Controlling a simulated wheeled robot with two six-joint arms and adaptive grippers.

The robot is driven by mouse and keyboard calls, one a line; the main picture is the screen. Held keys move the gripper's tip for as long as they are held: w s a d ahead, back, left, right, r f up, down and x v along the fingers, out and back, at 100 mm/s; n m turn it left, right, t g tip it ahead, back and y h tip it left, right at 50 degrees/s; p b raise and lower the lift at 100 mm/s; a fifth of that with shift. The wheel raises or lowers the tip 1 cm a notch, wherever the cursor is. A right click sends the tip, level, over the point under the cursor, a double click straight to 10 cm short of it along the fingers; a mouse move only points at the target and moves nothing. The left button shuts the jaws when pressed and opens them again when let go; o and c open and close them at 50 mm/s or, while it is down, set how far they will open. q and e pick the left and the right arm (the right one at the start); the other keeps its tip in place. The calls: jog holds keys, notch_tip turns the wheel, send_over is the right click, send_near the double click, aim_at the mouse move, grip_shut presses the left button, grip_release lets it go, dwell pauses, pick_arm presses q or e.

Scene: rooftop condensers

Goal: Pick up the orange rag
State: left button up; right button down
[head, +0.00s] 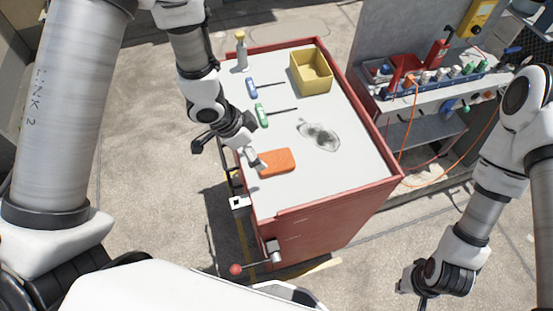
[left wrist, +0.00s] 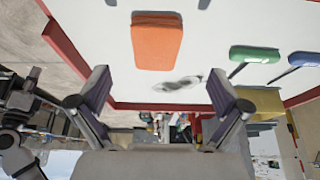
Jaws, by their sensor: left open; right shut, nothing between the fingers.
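The orange rag (head: 277,161) lies as a flat folded rectangle on the white top of the red cart, near its left edge. In the left wrist view the rag (left wrist: 157,42) is at the upper middle, above and between my finger tips. My left gripper (head: 226,152) is open and empty, just left of the rag, with one finger close to the rag's left end. Whether that finger touches it I cannot tell. My right gripper (head: 422,300) is shut and empty at the bottom right, away from the cart, its tips partly cut off by the frame.
A red-knobbed lever (head: 236,269) sticks out at the front. A shelf with tools stands right.

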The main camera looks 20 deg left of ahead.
aim_at(269, 162)
pick_arm(q)
jog(key=x, duration=0.7)
jog(key=shift+s+d+p, duration=0.1)
jog(key=shift+d+p, duration=0.2)
jog(key=shift+p, duration=0.05)
jog(key=shift+f, duration=0.1)
jog(key=shift+a, duration=0.2)
jog(key=shift+c, duration=0.7)
jog(key=shift+d, duration=0.1)
jog(key=c, duration=1)
